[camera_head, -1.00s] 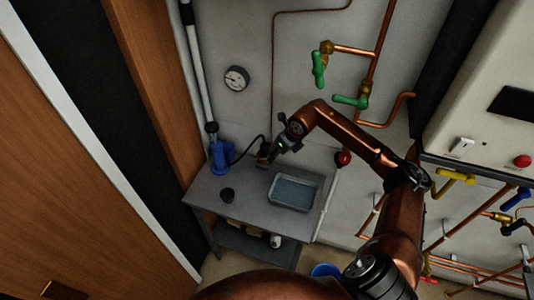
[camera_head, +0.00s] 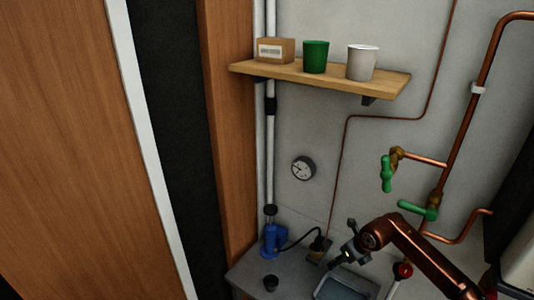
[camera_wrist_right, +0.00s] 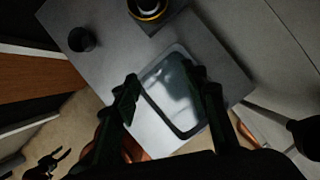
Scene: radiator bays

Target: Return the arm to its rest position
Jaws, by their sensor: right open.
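My right arm is copper-coloured and comes in from the lower right in the head view. Its gripper (camera_head: 340,246) is open and empty above the grey bench (camera_head: 247,277), near the tray (camera_head: 322,291). In the right wrist view, the two dark fingers (camera_wrist_right: 163,84) stand apart, with the grey tray (camera_wrist_right: 156,112) below and between them. A dark claw-like shape (camera_wrist_right: 47,163) at the lower left of that view may be my left gripper; its opening is unclear. No left arm shows in the head view.
Green-handled valves (camera_head: 387,172) and copper pipes line the wall at right. A shelf (camera_head: 320,80) holds a box and two cups.

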